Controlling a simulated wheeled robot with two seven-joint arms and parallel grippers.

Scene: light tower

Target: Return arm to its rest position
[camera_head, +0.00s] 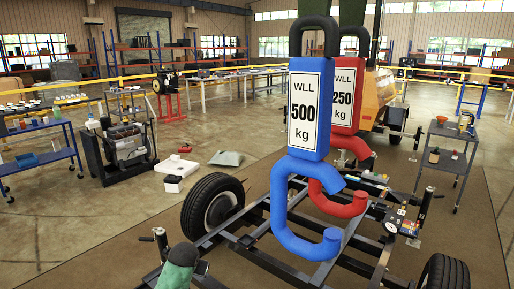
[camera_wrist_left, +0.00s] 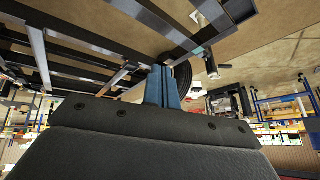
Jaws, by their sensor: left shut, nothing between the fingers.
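My left gripper (camera_wrist_left: 163,88) shows in the left wrist view. Its blue fingers are together at the picture's middle, above the broad dark gripper body, and nothing shows between them. Dark frame bars (camera_wrist_left: 85,45) and a tyre (camera_wrist_left: 181,76) appear behind the fingers, apart from them as far as I can see. My right gripper is in neither view. In the head view, a blue hook marked WLL 500 kg (camera_head: 304,110) hangs in front of a red hook marked WLL 250 kg (camera_head: 344,95).
Below the hooks is a black trailer frame (camera_head: 240,246) with a tyre (camera_head: 212,207) at its left. A blue cart (camera_head: 38,160) and a dark machine (camera_head: 127,150) stand at the left. A grey cart (camera_head: 450,140) stands at the right.

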